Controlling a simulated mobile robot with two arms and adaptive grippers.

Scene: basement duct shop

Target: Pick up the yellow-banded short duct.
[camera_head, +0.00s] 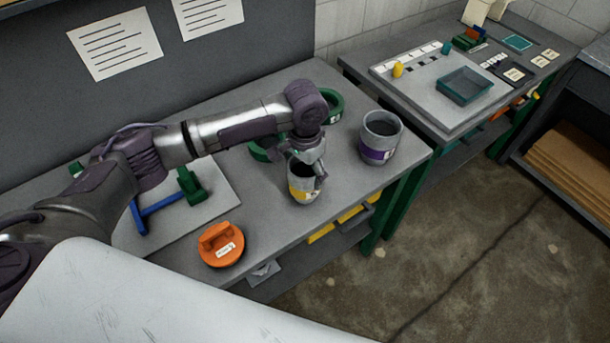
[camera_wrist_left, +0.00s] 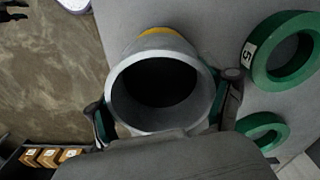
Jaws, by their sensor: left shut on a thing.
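The yellow-banded short duct (camera_head: 301,190) is a grey open cylinder with a yellow band and a white label, upright near the front edge of the grey workbench (camera_head: 268,210). My left gripper (camera_head: 307,172) reaches down over it and is shut on it. In the left wrist view the duct's round mouth (camera_wrist_left: 155,88) faces the camera, with a bit of yellow band beyond the rim. The left fingers (camera_wrist_left: 166,112) lie on either side of the duct wall. I cannot tell whether its base touches the bench. My right gripper is not in view.
A wider purple-banded duct (camera_head: 380,138) stands to the right. Green rings (camera_head: 330,104) lie behind, partly hidden by my arm. An orange disc with a handle (camera_head: 221,245) lies at front left, near a blue and green tool (camera_head: 160,206). A second table (camera_head: 425,100) holds a teal tray (camera_head: 465,86).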

